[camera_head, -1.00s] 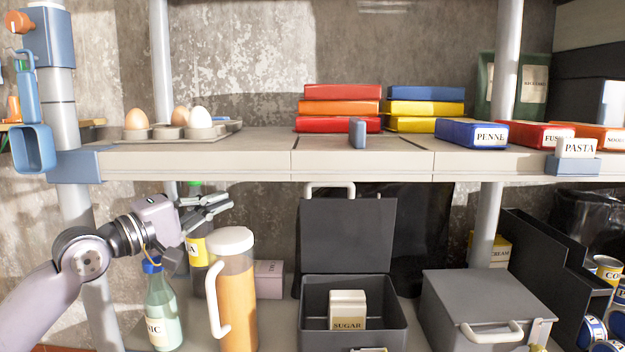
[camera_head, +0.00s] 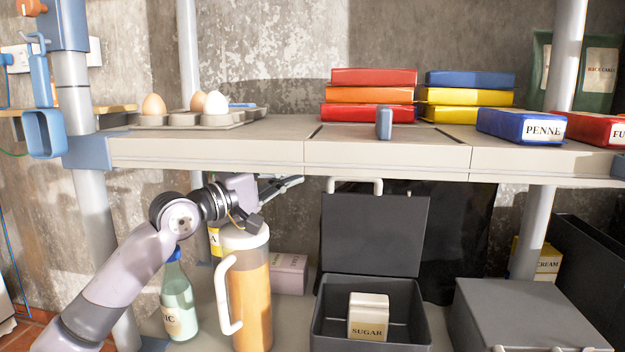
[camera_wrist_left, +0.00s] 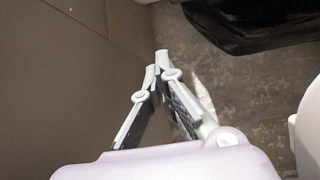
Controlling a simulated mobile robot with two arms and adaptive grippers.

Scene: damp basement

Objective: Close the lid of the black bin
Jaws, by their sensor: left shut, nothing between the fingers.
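The black bin (camera_head: 322,329) stands on the lower shelf in the head view. Its lid (camera_head: 375,235) is open, standing upright at the back, with a pale handle on its top edge. A sugar packet (camera_head: 368,316) stands inside the bin. My left gripper (camera_head: 293,183) is shut and empty, under the upper shelf, left of the raised lid and apart from it. The left wrist view shows its fingers (camera_wrist_left: 162,62) meeting at the tips. My right gripper is not in view.
An orange-filled jug (camera_head: 255,290) with a white lid stands just below my left gripper. A green bottle (camera_head: 178,300) is left of it. The upper shelf's edge (camera_head: 240,150) runs close above. A second, closed dark box (camera_head: 525,318) stands to the right.

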